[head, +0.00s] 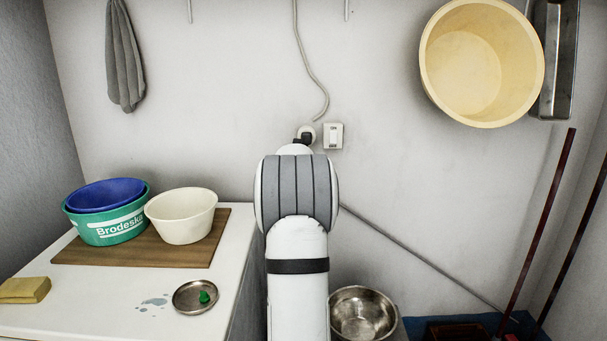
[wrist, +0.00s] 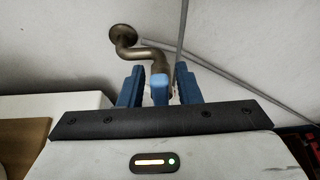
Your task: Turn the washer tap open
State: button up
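The washer tap shows in the wrist view as a bent, brownish metal pipe (wrist: 126,50) coming from a round wall flange. A light blue piece (wrist: 160,90), which looks like its handle, is at the near end of the pipe. My gripper (wrist: 160,76) has dark blue fingers, one on each side of this light blue piece. The fingers are open, with visible gaps to the piece on both sides. I cannot tell how deep the piece sits between them. In the head view my arm hides the tap and the gripper.
A white counter (head: 100,300) on the left holds a wooden board (head: 130,252) with basins, a yellow sponge (head: 24,290) and a small metal dish (head: 190,304). A steel bowl (head: 362,330) is low right of my arm. A yellow basin (head: 470,75) hangs on the wall.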

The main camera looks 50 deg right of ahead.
jog(key=shift+o, duration=0.3)
jog(key=shift+r, duration=0.1)
jog(key=v, duration=0.7)
jog(key=shift+s+a+b, duration=0.2)
jog(key=shift+a+b, duration=0.1)
jog(key=shift+b, duration=0.05)
jog(key=shift+r, duration=0.15)
jog(key=s+a+r+m+g+p, duration=0.1)
jog(key=s+a+r+m+p, duration=0.15)
jog(key=a+m, duration=0.6)
jog(key=s+a+r+m+g+p, duration=0.1)
jog(key=a+r+m+p, duration=0.35)
jog(key=a, duration=0.65)
jog(key=s+a+f+m+g+y+p, duration=0.1)
jog(key=s+a+f+m+y+p, duration=0.1)
jog(key=s+a, duration=0.4)
jog(key=s+a+f+m+g+y+p, duration=0.2)
jog(key=s+a+m+y, duration=0.2)
jog(key=a, duration=0.9)
jog(key=s+a+f+m+g+y+p, duration=0.1)
jog(key=s+a+f+m+y+p, duration=0.1)
jog(key=s+a+m+y, duration=0.2)
jog(key=s+a+m, duration=0.3)
jog(key=s+a, duration=0.3)
jog(key=shift+a+f+m, duration=0.25)
jog(key=shift+a+m, duration=0.05)
jog(key=shift+a, duration=0.05)
